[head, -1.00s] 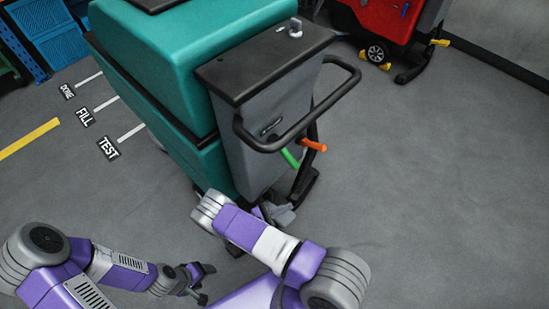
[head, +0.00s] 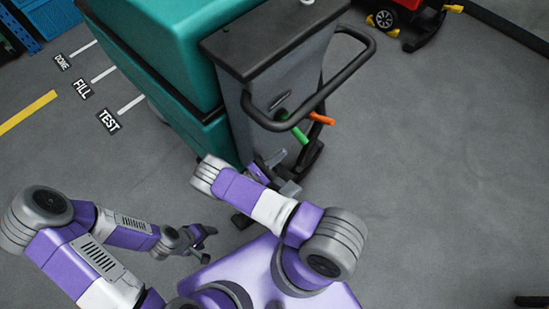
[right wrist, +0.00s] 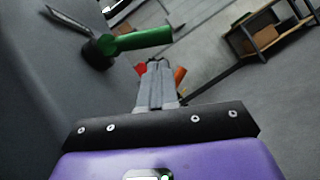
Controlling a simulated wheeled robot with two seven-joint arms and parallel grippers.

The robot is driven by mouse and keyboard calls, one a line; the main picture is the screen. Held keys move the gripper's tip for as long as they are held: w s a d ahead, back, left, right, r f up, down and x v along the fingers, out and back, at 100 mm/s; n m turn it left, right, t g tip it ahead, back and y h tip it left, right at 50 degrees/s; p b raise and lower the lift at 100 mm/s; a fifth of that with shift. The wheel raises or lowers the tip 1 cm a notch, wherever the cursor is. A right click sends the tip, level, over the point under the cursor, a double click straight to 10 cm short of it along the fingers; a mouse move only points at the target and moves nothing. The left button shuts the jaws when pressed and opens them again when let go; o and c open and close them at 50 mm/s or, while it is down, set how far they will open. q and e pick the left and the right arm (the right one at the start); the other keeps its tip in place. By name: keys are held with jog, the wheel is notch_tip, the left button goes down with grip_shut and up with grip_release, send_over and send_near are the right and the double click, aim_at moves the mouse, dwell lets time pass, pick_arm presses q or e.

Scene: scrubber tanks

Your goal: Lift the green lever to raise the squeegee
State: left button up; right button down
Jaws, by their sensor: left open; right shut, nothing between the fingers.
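The green lever (head: 298,132) sticks out from the rear of the teal scrubber, under its black handlebar. In the right wrist view the green lever (right wrist: 140,40) is large, up and left of my fingertips, and looks apart from them. My right gripper (head: 286,187) is low behind the scrubber, below the lever in the head view. Its fingers (right wrist: 155,75) are shut and empty, pointing into the scene. My left gripper (head: 206,243) is open and empty, above the floor left of my base. The squeegee cannot be made out clearly; dark parts low at the scrubber's rear are partly hidden by my right arm.
An orange lever (head: 321,118) sits right of the green one; it also shows beside my fingers in the right wrist view (right wrist: 180,74). The black handlebar (head: 345,85) juts out above both. A red machine (head: 395,12) stands at the back.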

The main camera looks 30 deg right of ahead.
aim_at(296, 132)
jog(key=shift+x, duration=2.7)
jog(key=shift+s, duration=0.1)
